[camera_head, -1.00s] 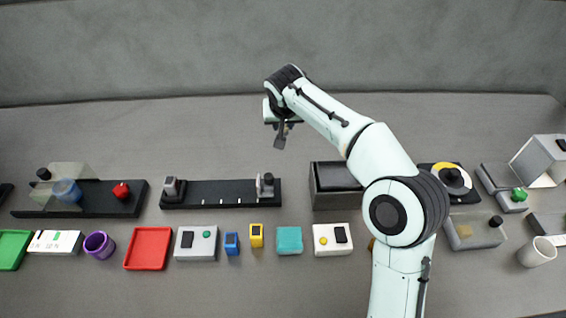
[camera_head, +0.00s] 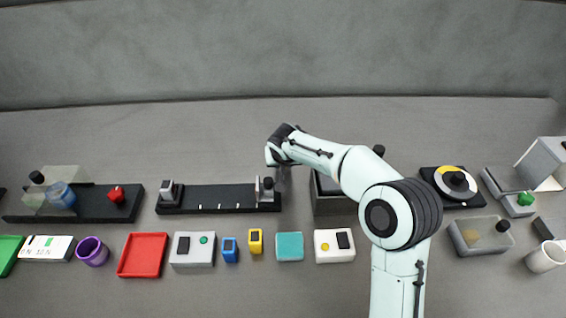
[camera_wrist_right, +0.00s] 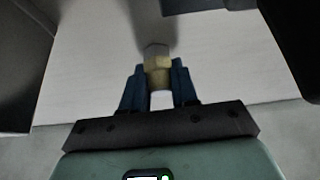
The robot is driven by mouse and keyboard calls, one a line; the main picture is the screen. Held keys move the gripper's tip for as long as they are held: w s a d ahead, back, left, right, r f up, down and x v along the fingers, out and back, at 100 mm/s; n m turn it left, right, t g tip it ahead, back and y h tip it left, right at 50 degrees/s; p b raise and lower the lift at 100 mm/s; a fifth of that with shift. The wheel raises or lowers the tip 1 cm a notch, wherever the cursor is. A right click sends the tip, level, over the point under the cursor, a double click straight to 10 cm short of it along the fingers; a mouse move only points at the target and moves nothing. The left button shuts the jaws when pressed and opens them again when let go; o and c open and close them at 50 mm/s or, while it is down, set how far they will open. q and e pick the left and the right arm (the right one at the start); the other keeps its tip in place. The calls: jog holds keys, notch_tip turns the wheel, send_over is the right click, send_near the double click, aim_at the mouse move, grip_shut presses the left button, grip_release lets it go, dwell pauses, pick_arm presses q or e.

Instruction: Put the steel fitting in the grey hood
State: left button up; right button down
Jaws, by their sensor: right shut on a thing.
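My right gripper (camera_wrist_right: 159,88) is shut on the steel fitting (camera_wrist_right: 157,66), a small piece with a yellowish, faceted band and a greyer end, held between its dark blue fingers. In the head view the gripper (camera_head: 282,180) points down by the right end of a black rail, just left of a dark grey box; the fitting cannot be made out there. A grey open-sided housing (camera_head: 541,160) stands at the far right and looks like a hood. The dark grey box (camera_head: 333,206) is partly hidden by my arm; I cannot tell which one is the grey hood. My left gripper is out of view.
The black rail (camera_head: 218,198) carries a grey block and a round disc with a black knob. Several small boxes, a red tray (camera_head: 143,255) and a purple cup (camera_head: 92,251) line the front. The table behind the fixtures is clear.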

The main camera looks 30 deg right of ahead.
jog(key=c, duration=0.9)
grip_release()
jog(key=shift+o, duration=0.2)
